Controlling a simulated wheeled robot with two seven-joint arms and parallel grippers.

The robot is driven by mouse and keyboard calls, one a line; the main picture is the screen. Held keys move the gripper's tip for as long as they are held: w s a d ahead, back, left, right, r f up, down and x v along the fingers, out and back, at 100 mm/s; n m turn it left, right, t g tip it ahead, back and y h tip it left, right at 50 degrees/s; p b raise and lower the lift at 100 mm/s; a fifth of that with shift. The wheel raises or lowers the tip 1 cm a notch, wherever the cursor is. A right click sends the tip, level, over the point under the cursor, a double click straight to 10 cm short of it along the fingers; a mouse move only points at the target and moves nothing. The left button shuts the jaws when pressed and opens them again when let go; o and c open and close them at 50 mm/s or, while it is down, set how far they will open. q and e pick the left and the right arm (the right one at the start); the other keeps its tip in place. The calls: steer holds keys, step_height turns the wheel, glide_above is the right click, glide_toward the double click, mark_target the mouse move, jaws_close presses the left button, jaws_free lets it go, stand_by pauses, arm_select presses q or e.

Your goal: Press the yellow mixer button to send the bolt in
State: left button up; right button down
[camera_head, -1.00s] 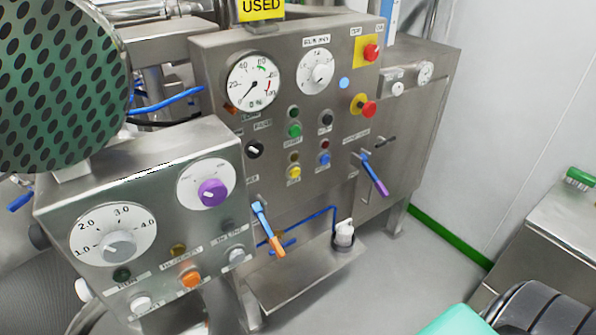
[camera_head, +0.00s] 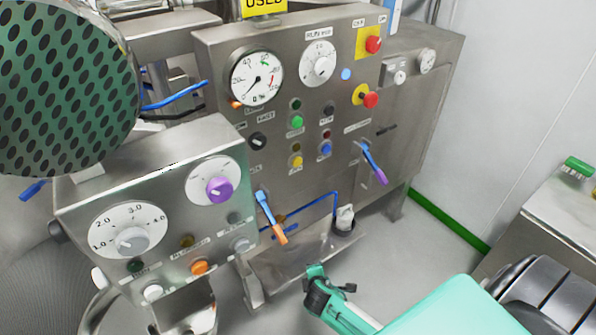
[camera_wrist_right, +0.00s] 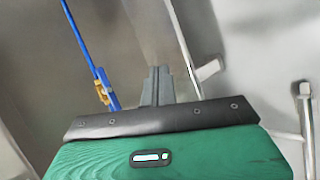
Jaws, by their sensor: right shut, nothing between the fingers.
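My right gripper (camera_head: 317,276) is low in front of the machine, below and apart from the yellow button, near the lower steel tray. In the right wrist view its grey fingers (camera_wrist_right: 158,85) are together and empty. The yellow button cannot be made out in the wrist view. My left gripper is not in view.
A nearer control box (camera_head: 160,165) with dials and an orange button (camera_head: 199,267) stands at left. Two levers, one blue-orange (camera_head: 270,217) and one blue-purple (camera_head: 374,164), stick out from the panel. Red stop buttons (camera_head: 370,99) are at upper right. Floor right of the machine is clear.

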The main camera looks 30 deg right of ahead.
mark_target(297, 162)
steer(key=w+d+r+n+t+h+p, duration=0.1)
steer(key=w+r+t+h, duration=0.1)
steer(key=r, duration=1.4)
steer(key=w+d+r+n+t+h+p, duration=0.1)
steer(key=d+r+t+h, duration=0.1)
steer(key=r, duration=1.5)
steer(key=shift+w+h, duration=0.4)
steer(key=shift+h, duration=0.1)
steer(key=shift+w, duration=0.1)
steer(key=w+b, duration=0.2)
steer(key=w, duration=0.6)
steer(key=shift+w+a, duration=0.3)
steer(key=shift+a, duration=0.05)
